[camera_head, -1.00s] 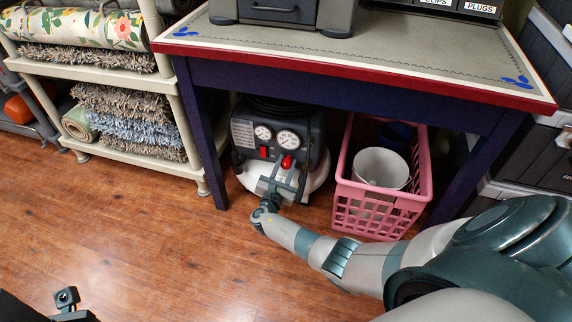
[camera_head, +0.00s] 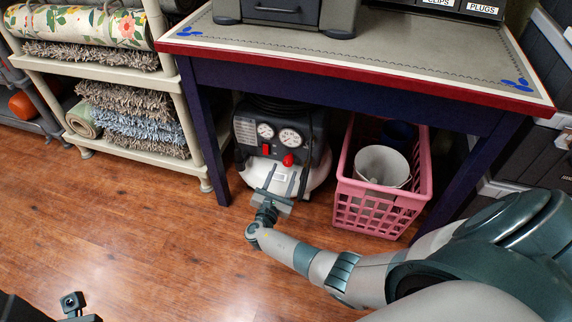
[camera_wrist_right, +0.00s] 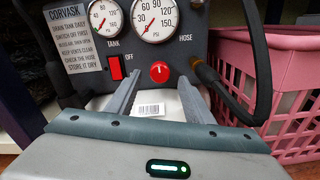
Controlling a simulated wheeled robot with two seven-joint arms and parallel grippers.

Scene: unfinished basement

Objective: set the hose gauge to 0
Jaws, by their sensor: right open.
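The compressor (camera_head: 283,143) stands under the table, with a dark front panel and a white tank. In the right wrist view, the hose gauge (camera_wrist_right: 155,17) is the right dial, marked HOSE; I cannot read its needle surely. The tank gauge (camera_wrist_right: 106,18) is left of it. The red round knob (camera_wrist_right: 160,71) sits below the hose gauge, and a red switch (camera_wrist_right: 115,67) sits to its left. My right gripper (camera_head: 279,178) is open and empty in front of the panel, its fingers pointing toward the knob, apparently apart from it. It also shows in the wrist view (camera_wrist_right: 160,88).
A pink crate (camera_head: 375,210) with a white bucket (camera_head: 381,167) stands right of the compressor. The table's legs (camera_head: 207,140) and red edge (camera_head: 350,67) frame the space. A black hose (camera_wrist_right: 259,70) hangs at the panel's right. The wooden floor (camera_head: 150,235) in front is clear.

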